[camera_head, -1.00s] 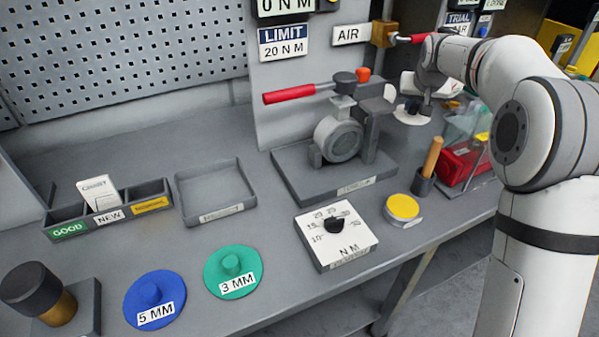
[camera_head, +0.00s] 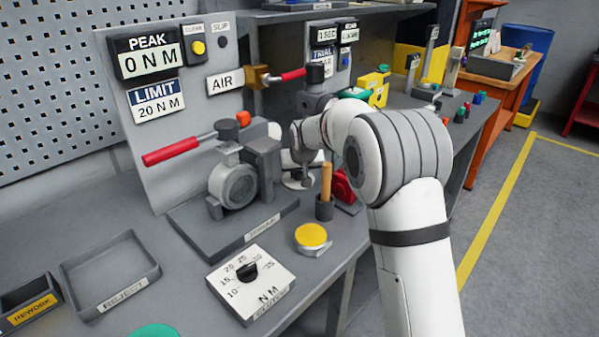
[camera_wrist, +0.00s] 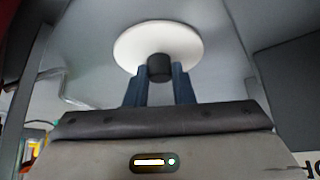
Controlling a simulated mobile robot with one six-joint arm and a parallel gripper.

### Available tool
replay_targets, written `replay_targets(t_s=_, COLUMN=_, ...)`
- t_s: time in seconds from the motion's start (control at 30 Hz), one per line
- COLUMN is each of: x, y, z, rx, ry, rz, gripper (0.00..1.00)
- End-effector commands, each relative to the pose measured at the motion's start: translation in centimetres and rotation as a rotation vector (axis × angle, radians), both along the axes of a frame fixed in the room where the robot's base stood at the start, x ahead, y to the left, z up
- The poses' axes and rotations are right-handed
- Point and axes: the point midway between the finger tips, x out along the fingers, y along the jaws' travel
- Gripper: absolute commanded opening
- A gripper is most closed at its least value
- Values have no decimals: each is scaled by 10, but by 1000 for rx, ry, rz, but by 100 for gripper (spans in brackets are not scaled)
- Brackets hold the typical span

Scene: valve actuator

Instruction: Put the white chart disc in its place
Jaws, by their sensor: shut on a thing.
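The white chart disc (camera_wrist: 128,43) shows in the wrist view, with a dark round knob (camera_wrist: 160,67) at its middle. My gripper (camera_wrist: 161,75) has its two blue-grey fingers shut on that knob, and the disc lies beyond the fingertips. In the head view my gripper (camera_head: 300,178) is over the back of the bench, right of the clamp fixture (camera_head: 235,184), and partly hidden by my arm. A white edge low by the gripper there looks like the disc. I cannot tell whether it touches anything.
A wooden-handled tool in a dark cup (camera_head: 325,207) stands close in front of my gripper. A yellow-topped round tin (camera_head: 312,238) and a white N M dial box (camera_head: 252,284) stand nearer. The red-handled AIR valve (camera_head: 275,76) is above. The reject tray (camera_head: 110,282) is empty.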

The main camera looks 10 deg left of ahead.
Motion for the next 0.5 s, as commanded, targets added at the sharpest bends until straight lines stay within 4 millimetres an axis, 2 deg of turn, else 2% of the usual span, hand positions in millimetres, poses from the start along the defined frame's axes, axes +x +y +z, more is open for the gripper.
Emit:
replay_targets(t_s=0.3, x=0, y=1, z=-3, rx=1, ry=-3, rz=1, gripper=0)
replay_targets(t_s=0.33, x=0, y=1, z=-3, rx=1, ry=-3, rz=1, gripper=23)
replay_targets(t_s=0.5, x=0, y=1, z=-2, rx=1, ry=-3, rz=1, gripper=37)
